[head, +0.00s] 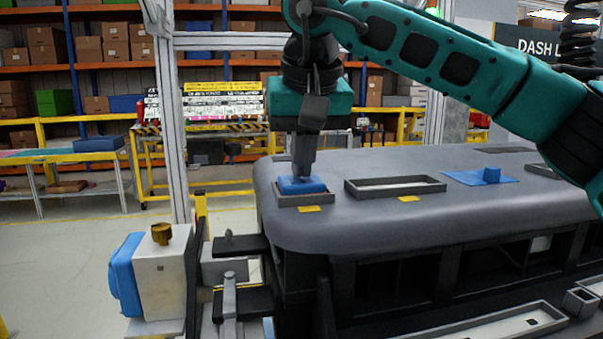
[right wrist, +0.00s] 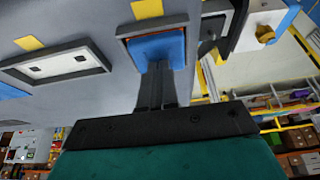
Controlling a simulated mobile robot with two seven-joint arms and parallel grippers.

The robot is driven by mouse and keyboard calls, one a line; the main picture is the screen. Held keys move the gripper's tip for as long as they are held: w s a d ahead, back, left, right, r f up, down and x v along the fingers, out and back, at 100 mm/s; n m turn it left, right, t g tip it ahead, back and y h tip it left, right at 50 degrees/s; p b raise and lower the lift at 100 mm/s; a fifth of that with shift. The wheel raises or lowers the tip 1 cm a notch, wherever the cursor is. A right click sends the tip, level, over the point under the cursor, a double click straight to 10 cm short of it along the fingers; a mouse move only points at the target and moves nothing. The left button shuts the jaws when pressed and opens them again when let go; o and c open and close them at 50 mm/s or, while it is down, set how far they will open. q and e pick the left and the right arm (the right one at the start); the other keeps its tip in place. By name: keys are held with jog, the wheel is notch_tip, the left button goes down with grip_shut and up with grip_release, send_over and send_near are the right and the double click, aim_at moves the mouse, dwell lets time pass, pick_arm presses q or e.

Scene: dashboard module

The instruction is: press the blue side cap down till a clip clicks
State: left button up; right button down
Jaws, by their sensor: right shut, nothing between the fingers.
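The blue side cap (head: 301,185) sits in a dark rectangular frame (head: 305,200) at the near left end of the grey dashboard (head: 330,230). My right gripper (head: 302,178) points straight down with its fingers shut and empty, its tips at the top of the cap. In the right wrist view the shut fingertips (right wrist: 156,66) overlap the edge of the blue cap (right wrist: 157,46). A thin reddish line shows along the cap's far edge there. I cannot tell how deep the cap sits, and the clips are hidden. My left gripper is not in view.
A white and blue block with a brass knob (head: 160,270) stands left of the dashboard. Yellow tabs (head: 309,209) mark the frames.

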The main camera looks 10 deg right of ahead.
jog(key=shift+f, duration=0.2)
jog(key=shift+r+p, duration=0.3)
jog(key=shift+p, duration=0.05)
notch_tip(320, 180, up, 3)
jog(key=p, duration=0.3)
jog(key=shift+w+f, duration=0.1)
jog(key=shift+r+p, duration=0.35)
jog(key=shift+r, duration=0.05)
jog(key=shift+r+p, duration=0.4)
jog(key=shift+p, duration=0.05)
pick_arm(q)
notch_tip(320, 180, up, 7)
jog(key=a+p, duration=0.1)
jog(key=p, duration=0.2)
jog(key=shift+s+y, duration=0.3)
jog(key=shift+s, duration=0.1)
pick_arm(e)
notch_tip(320, 180, up, 3)
jog(key=shift+r, duration=0.1)
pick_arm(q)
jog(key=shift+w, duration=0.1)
